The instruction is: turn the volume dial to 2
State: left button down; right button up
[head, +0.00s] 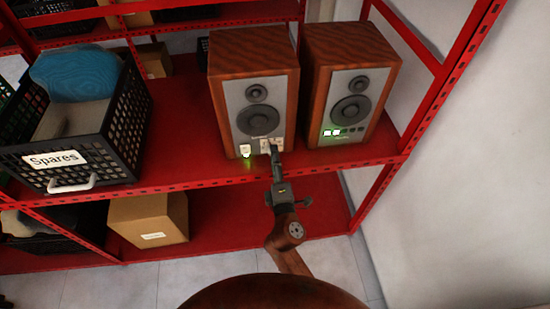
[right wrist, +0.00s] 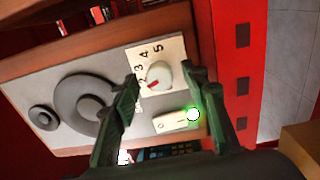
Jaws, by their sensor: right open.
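The white volume dial (right wrist: 162,73) sits on the front of the left wooden speaker (head: 231,93). It has a red pointer mark, and the digits 2, 3, 4 and 5 show on the pale scale plate (right wrist: 172,50) around it. The mark points to the lower left in the right wrist view, near the 2; the exact setting is hard to tell. My right gripper (head: 274,149) is open, its fingers on either side of the dial and apart from it. One finger covers the low end of the scale. My left gripper is not in view.
A white switch (right wrist: 170,121) with a glowing green light is beside the dial. A second wooden speaker (head: 313,84) with lit buttons stands to the right. A black Spares crate (head: 112,147) is on the left of the red shelf (head: 182,135). A cardboard box (head: 148,217) sits below.

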jog(key=shift+s, duration=0.2)
jog(key=v, duration=1.1)
jog(key=shift+s, duration=0.3)
jog(key=shift+d, duration=0.1)
